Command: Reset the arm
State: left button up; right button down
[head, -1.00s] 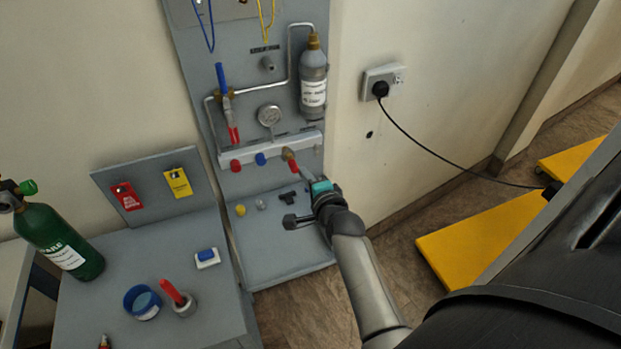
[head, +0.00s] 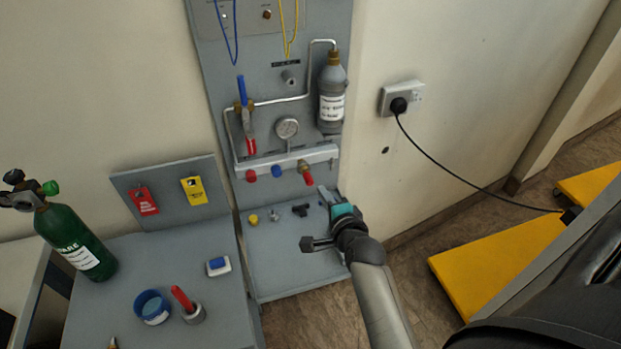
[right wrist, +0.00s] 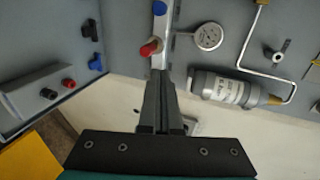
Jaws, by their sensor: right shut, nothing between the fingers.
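My right gripper (head: 325,195) is shut and empty. It hangs in front of the grey panel (head: 283,95), just below and right of the red-handled valve (head: 307,173) at the right end of the pale manifold bar (head: 320,155). In the right wrist view its closed fingers (right wrist: 160,76) point toward a red handle (right wrist: 149,48), with a gap visible. My right arm reaches in from the lower right. My left gripper is not in view.
A grey bottle (head: 332,95) and a gauge (head: 287,128) are mounted above the manifold. Small fittings lie on the panel's base tray (head: 290,275). A bench (head: 110,300) with a green cylinder (head: 72,245) stands left. A cabled plug (head: 399,105) is on the wall at right.

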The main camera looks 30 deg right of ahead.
jog(key=s+a+f+n+g+y, duration=0.2)
jog(key=s+a+n+g+y, duration=0.25)
jog(key=s+a+n, duration=0.6)
jog(key=s+a+r+n+g+h, duration=0.1)
jog(key=s+n+g, duration=0.2)
jog(key=s+n, duration=0.3)
jog(key=s+a+n+g, duration=0.2)
jog(key=s+n+g, duration=0.1)
jog(key=s+n, duration=0.35)
notch_tip(320, 180, down, 28)
jog(key=s+g+b, duration=0.1)
jog(key=s+b, duration=0.1)
jog(key=b, duration=0.4)
jog(key=s+d+f+g+b, duration=0.1)
jog(key=s+f+b, duration=0.2)
jog(key=s+f, duration=0.5)
jog(key=s+d+f+b, duration=0.2)
jog(key=s+f, duration=0.5)
jog(key=f, duration=0.5)
jog(key=shift+s+f+g+b, duration=0.25)
jog(key=shift+s+g+b, duration=0.1)
jog(key=shift+b, duration=0.5)
